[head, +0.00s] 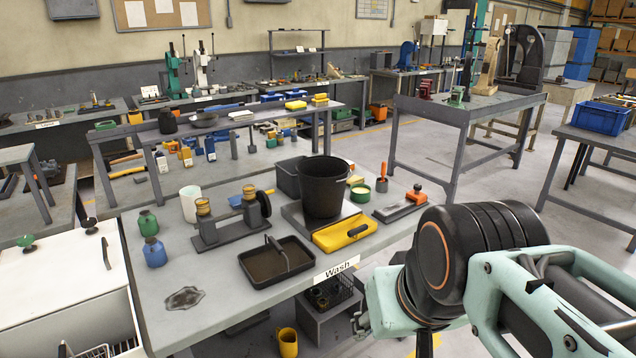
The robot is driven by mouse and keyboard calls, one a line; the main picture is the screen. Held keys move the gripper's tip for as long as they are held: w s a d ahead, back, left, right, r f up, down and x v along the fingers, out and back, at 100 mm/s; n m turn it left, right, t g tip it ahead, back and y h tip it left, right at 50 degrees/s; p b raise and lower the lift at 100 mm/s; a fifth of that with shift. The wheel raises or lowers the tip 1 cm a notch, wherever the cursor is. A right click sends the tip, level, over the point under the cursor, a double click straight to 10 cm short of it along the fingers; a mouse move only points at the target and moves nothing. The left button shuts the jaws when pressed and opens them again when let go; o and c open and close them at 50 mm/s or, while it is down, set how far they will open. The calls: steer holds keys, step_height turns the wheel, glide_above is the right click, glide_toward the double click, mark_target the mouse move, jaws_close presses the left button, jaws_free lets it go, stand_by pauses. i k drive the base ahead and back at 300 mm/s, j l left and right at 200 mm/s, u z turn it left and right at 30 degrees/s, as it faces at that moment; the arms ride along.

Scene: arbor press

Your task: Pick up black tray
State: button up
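The black tray (287,278) lies near the front edge of the grey wash table, behind and left of the "Wash" label. It is shallow, with a brownish inside, and a dark handle-like piece rises at its back edge. My arm comes in from the right, and its large black joint is well to the right of the tray, apart from it. I cannot make out my gripper's fingers in the head view.
The wash table (215,281) holds a black bucket (323,188), a yellow-fronted scale-like device (345,232), a two-post stand (228,231) and green and blue bottles (155,252). Bare tabletop lies around the tray's left and front.

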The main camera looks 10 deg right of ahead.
mark_target(273, 261)
steer(key=i+l+u, duration=0.15)
steer(key=i+u, duration=0.15)
steer(key=i+l+u, duration=0.25)
steer(key=i, duration=0.25)
